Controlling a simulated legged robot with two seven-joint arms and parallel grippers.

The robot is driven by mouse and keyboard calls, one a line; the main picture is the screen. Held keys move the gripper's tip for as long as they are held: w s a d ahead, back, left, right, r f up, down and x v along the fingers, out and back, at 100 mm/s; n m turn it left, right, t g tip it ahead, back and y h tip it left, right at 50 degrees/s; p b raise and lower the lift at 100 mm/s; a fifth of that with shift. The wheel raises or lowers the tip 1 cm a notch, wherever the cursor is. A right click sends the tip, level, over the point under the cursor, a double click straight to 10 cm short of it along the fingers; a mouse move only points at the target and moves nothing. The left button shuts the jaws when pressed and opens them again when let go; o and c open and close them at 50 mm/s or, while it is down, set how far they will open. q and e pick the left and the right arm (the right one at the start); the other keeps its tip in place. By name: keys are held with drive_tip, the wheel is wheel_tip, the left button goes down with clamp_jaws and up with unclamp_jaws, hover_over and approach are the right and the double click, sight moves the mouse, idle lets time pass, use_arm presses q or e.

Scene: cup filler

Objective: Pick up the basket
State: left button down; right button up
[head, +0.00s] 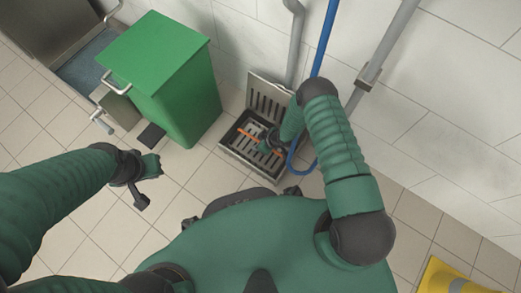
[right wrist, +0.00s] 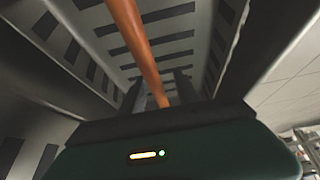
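The basket is a slotted grey metal box (right wrist: 152,47) with an orange bar handle (head: 247,134) across it. It sits in an open drain frame (head: 236,157) in the floor by the wall. The handle also shows in the right wrist view (right wrist: 142,45), running down between my fingers. My right gripper (head: 268,142) reaches down into the drain opening. Its two fingers (right wrist: 160,92) are apart, one on each side of the handle; contact is not clear. My left gripper (head: 149,182) is open and empty above the tiles at left.
A hinged slotted grate (head: 268,98) stands open against the wall behind the drain. A yellow object (head: 442,278) is at lower right.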

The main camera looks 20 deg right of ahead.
drive_tip(key=shift+w+a+f, duration=0.15)
drive_tip(key=shift+w+f, duration=0.05)
drive_tip(key=shift+f, duration=0.35)
drive_tip(key=shift+r, duration=0.15)
clamp_jaws()
idle(0.8)
